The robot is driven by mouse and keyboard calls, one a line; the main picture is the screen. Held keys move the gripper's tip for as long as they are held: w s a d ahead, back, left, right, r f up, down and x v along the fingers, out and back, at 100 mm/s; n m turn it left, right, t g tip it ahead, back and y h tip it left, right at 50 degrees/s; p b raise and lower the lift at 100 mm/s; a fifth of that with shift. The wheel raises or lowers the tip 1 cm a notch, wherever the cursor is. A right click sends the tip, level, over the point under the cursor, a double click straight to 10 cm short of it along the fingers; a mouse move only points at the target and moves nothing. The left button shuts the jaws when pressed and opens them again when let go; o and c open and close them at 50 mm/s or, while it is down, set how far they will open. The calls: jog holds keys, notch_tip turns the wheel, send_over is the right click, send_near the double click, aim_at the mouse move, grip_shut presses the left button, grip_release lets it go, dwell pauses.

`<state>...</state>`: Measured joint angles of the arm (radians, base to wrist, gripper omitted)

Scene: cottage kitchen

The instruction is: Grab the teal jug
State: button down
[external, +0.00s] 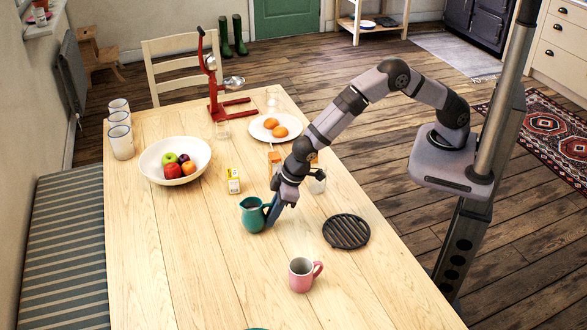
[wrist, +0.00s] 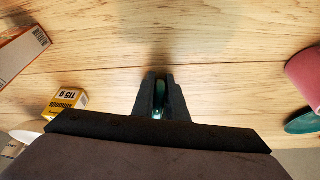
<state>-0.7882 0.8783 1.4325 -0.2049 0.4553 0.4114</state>
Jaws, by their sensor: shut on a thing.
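The teal jug (external: 253,214) stands upright on the wooden table in the external view, its handle on the right side. My gripper (external: 271,216) reaches down to the jug's right side and is shut on the jug at its handle. In the wrist view, my gripper's fingers (wrist: 160,96) close around a narrow teal part of the jug (wrist: 160,88). The rest of the jug is mostly hidden there by my gripper.
A yellow almonds box (external: 234,181) stands just behind the jug. A black round trivet (external: 346,231) lies to the right and a pink mug (external: 303,274) stands in front. A fruit bowl (external: 174,161) sits farther back left. The table left of the jug is clear.

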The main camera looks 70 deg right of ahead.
jog(key=shift+r, duration=0.3)
jog(key=shift+r+b, duration=0.9)
jog(key=shift+r, duration=3.8)
